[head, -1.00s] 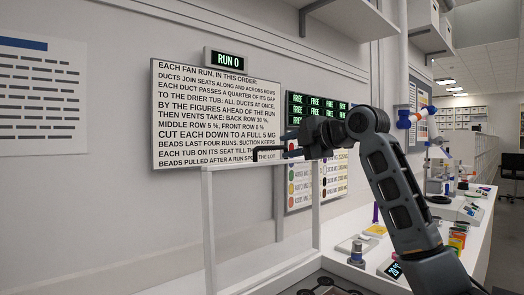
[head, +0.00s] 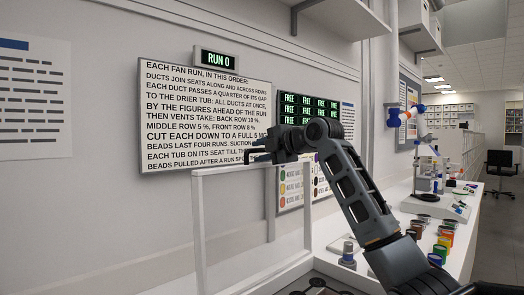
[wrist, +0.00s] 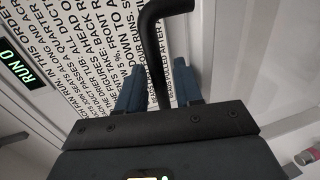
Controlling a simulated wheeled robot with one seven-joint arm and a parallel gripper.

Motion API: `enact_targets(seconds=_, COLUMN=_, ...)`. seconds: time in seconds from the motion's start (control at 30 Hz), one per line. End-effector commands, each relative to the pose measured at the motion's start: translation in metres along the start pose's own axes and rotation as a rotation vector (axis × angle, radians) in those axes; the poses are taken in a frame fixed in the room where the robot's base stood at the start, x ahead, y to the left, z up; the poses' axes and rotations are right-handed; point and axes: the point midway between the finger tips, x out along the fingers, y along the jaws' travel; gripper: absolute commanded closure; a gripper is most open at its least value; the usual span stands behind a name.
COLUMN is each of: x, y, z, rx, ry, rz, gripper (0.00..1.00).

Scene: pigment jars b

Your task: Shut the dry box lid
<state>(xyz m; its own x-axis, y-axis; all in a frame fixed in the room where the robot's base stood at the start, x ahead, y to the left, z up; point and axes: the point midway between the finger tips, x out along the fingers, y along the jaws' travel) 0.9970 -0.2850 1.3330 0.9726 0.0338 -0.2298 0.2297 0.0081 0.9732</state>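The dry box lid (head: 196,225) is a clear panel in a pale frame, raised upright in front of the wall in the head view. A black bent handle (head: 249,156) is at its top edge; it also shows in the wrist view (wrist: 152,40). My gripper (head: 258,151) is at this handle. In the wrist view, its two blue-grey fingers (wrist: 160,88) stand on either side of the black bar. I cannot tell whether they press on it. The box's dark interior (head: 318,288) shows only in part at the bottom of the head view.
A text board (head: 205,115) and a RUN 0 display (head: 217,58) hang on the wall behind the lid. A small grey-capped jar (head: 347,252) stands right of the box. Several coloured jars (head: 442,245) line the bench beyond my arm.

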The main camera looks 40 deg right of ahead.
Motion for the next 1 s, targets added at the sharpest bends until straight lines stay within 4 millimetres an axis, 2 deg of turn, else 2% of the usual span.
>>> enact_targets(seconds=0.07, x=-0.0002, y=0.0, z=0.0, rx=0.0, ry=0.0, rz=0.0, gripper=0.65)
enact_targets(seconds=0.43, x=-0.0004, y=-0.0001, z=0.0002, rx=0.0, ry=0.0, rz=0.0, gripper=0.99)
enact_targets(seconds=1.0, x=-0.001, y=-0.002, z=-0.0016, rx=0.001, ry=0.0, rz=0.008, gripper=1.0)
